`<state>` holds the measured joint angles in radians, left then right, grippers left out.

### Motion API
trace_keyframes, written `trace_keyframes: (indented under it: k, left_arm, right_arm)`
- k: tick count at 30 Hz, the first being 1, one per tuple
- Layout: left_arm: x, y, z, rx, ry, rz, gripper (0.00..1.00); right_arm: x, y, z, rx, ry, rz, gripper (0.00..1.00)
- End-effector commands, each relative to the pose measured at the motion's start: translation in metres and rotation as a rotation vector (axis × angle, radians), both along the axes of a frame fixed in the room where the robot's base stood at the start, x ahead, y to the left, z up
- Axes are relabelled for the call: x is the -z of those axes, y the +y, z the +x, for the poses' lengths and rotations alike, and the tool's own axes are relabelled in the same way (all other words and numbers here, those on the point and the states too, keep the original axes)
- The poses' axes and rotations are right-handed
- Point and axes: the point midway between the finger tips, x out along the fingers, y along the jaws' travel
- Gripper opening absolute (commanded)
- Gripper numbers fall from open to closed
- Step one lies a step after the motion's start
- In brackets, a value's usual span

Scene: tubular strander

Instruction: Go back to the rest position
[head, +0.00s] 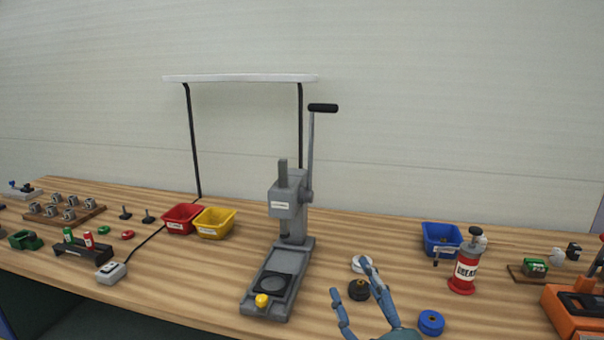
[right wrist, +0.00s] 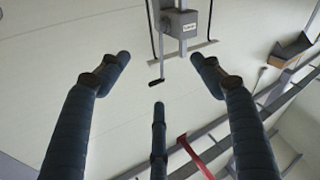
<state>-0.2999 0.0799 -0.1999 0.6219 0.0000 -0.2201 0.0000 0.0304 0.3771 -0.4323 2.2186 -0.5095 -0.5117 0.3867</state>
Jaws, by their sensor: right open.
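My right gripper (head: 352,281) shows at the bottom of the head view, right of centre, with its blue fingers pointing up. Its fingers are spread, and nothing shows between them in the right wrist view (right wrist: 160,72). My left gripper is not in view.
A blue bin (head: 440,238), a red grease can (head: 465,272) and a blue roll (head: 431,322) stand right of the gripper. Red (head: 181,219) and yellow (head: 214,223) bins sit left of the press. An orange machine (head: 574,312) is at the right edge.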

Motion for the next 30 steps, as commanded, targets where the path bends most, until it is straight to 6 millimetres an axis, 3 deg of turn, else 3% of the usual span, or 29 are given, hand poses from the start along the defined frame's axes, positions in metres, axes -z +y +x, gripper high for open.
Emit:
trace_keyframes:
  k: [1, 6, 9, 12, 18, 24, 25, 30]
  left_arm:
    - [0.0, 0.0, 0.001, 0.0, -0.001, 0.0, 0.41]
    - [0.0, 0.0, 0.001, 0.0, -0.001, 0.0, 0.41]
    - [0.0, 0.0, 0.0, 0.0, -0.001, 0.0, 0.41]
    - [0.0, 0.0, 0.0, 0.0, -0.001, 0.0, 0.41]
    - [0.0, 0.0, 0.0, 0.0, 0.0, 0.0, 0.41]
    - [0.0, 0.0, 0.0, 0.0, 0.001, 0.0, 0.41]
    - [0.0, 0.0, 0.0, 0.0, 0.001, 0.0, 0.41]
    - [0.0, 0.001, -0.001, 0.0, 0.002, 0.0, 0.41]
  right_arm:
    - [0.035, -0.019, -0.007, 0.067, 0.122, 0.03, 0.66]
    - [0.146, -0.068, -0.056, 0.233, 0.513, 0.072, 0.66]
    - [0.202, -0.083, -0.103, 0.289, 0.734, 0.077, 0.66]
    - [0.242, -0.092, -0.149, 0.319, 0.921, 0.076, 0.66]
    - [0.288, -0.095, -0.229, 0.332, 1.194, 0.067, 0.66]
    - [0.311, -0.093, -0.3, 0.319, 1.409, 0.057, 0.66]
    - [0.315, -0.092, -0.307, 0.316, 1.435, 0.054, 0.66]
    - [0.364, -0.091, -0.292, 0.318, 1.442, 0.046, 0.66]
